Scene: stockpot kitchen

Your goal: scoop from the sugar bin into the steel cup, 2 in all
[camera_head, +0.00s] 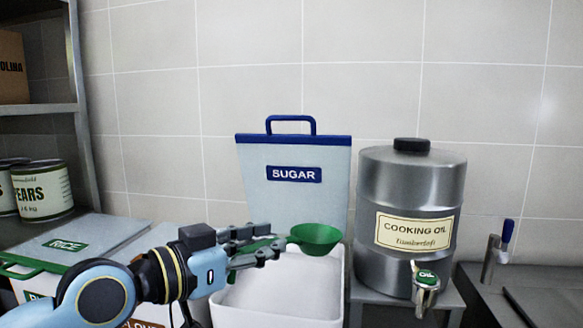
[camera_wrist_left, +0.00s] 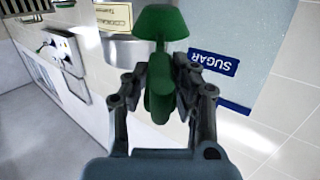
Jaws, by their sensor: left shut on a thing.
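The sugar bin (camera_head: 226,303) is a white box full of white sugar (camera_head: 275,286). Its lid (camera_head: 293,196), labelled SUGAR, stands open at the back and also shows in the left wrist view (camera_wrist_left: 262,40). My left gripper (camera_head: 275,248) is shut on the handle of a green scoop (camera_head: 317,241), held above the sugar. In the left wrist view the fingers (camera_wrist_left: 162,95) flank the green handle, and the scoop's bowl (camera_wrist_left: 160,22) points away. I cannot see whether the bowl holds sugar. The steel cup is not in view. My right gripper is not in view.
A steel cooking oil drum (camera_head: 411,205) with a tap (camera_head: 426,284) stands on a stand right of the bin. A closed rice bin (camera_head: 80,238) is at the left, below a shelf with PEARS cans (camera_head: 42,190). A counter with another tap (camera_head: 496,252) is at the far right.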

